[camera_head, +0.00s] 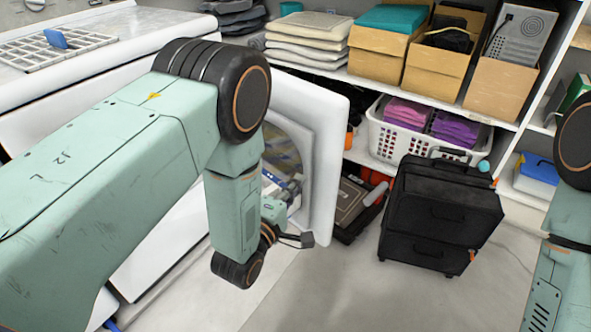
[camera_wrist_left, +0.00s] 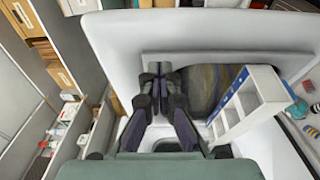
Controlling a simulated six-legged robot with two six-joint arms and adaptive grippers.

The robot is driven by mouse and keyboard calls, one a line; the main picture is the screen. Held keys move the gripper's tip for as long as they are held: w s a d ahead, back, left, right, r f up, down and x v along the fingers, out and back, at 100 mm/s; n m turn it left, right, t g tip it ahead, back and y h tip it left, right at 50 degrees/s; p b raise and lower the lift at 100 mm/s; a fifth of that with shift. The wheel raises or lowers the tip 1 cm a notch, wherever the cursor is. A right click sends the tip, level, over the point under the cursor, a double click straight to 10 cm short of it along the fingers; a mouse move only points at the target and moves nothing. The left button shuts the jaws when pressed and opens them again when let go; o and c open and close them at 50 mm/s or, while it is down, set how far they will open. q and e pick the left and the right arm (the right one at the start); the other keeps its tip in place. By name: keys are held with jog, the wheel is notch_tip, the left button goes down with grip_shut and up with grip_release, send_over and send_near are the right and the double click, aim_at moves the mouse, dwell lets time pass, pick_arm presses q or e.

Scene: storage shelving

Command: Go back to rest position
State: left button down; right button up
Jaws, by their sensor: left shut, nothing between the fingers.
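My left arm comes in from the left in the head view and bends down at the elbow. My left gripper (camera_head: 293,190) is in front of the inner face of an open white appliance door (camera_head: 318,150), partly hidden by my own forearm. In the left wrist view the left gripper (camera_wrist_left: 155,72) has its fingers together, with nothing between them. The door (camera_wrist_left: 125,45) fills much of that view around the fingers. My right arm shows at the right edge of the head view, but its gripper is out of the picture.
White appliances stand at the left, with a rack (camera_head: 60,48) on top. A black case (camera_head: 440,215) stands on the floor. A white basket (camera_head: 385,140) with folded cloths and several cardboard boxes (camera_head: 437,68) sit on shelves behind. The floor (camera_head: 345,290) at front centre is clear.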

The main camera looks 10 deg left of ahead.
pick_arm(q)
jog(key=s+a+f+m+g+y, duration=0.2)
jog(key=s+a+f+m+g, duration=0.1)
jog(key=s+f+m+g, duration=0.4)
jog(key=s+a+f+m+g+y, duration=0.1)
jog(key=s+a+f+m+g, duration=0.2)
jog(key=s+f+m, duration=0.35)
jog(key=s+a+g+p, duration=0.1)
jog(key=s+a+g, duration=0.1)
jog(key=s, duration=1)
jog(key=s+a+m+g+y+p, duration=0.1)
jog(key=s+g, duration=0.4)
jog(key=s, duration=0.6)
jog(key=shift+s+a+f, duration=0.35)
jog(key=shift+a, duration=0.25)
jog(key=shift+s+a, duration=0.1)
jog(key=shift+a, duration=0.05)
